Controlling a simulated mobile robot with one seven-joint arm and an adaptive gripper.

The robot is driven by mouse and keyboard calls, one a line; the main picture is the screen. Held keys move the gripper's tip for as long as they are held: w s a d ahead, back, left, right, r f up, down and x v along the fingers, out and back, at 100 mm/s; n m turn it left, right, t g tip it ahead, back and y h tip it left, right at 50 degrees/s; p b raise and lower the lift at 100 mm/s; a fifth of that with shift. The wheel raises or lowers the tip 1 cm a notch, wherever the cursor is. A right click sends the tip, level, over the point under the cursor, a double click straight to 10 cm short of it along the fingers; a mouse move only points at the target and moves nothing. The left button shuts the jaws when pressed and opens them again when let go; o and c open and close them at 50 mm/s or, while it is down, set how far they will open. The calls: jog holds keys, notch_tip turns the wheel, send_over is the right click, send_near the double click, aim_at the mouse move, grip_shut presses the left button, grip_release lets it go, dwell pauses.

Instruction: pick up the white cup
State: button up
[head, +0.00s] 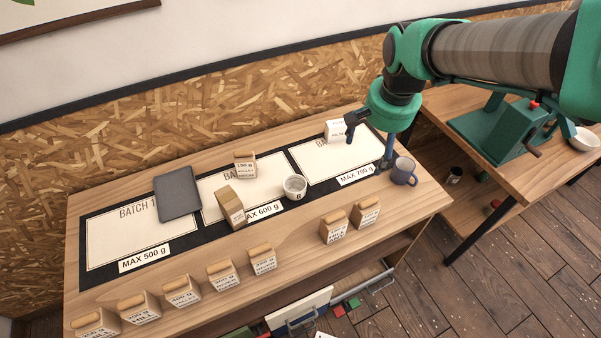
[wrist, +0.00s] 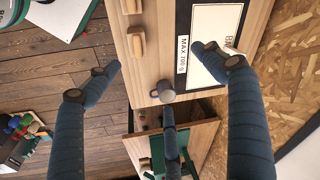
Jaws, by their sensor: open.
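The white cup (head: 295,187) stands upright on the front edge of the middle mat in the head view, with a small dark mark on its side and something greyish inside. I cannot make it out in the wrist view. My gripper (head: 369,146) is open and empty above the right mat, to the right of the white cup and apart from it. In the wrist view its blue fingers (wrist: 160,75) are spread wide. A blue-grey mug (head: 403,171) stands close to one fingertip at the right end of the counter; it also shows between the fingers in the wrist view (wrist: 166,91).
A wooden block (head: 231,207) stands left of the white cup, with a labelled block (head: 245,165) behind. A grey tray (head: 178,193) lies farther left. A white block (head: 335,131) is near my gripper. Several wooden-topped blocks line the front edge. A side table (head: 450,105) stands right.

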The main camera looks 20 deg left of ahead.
jog(key=w+a+f+g+p, duration=0.1)
jog(key=a+f, duration=0.2)
jog(key=a, duration=0.3)
jog(key=w+a+f+p, duration=0.1)
jog(key=w+a+f, duration=0.15)
jog(key=a, duration=0.25)
jog(key=g+p, duration=0.1)
jog(key=p, duration=0.1)
send_over(295, 184)
jog(key=s+d, duration=0.1)
jog(key=s, duration=0.2)
notch_tip(295, 184, down, 8)
jog(key=shift+w+f+m+h, duration=0.1)
jog(key=shift+f+m+h, duration=0.2)
jog(key=shift+h, duration=0.1)
jog(key=shift+d, duration=0.1)
notch_tip(295, 184, down, 8)
jog(key=b, duration=0.1)
jog(key=shift+f, duration=0.25)
jog(key=shift+f+b, duration=0.7)
jog(key=shift+f, duration=1.95)
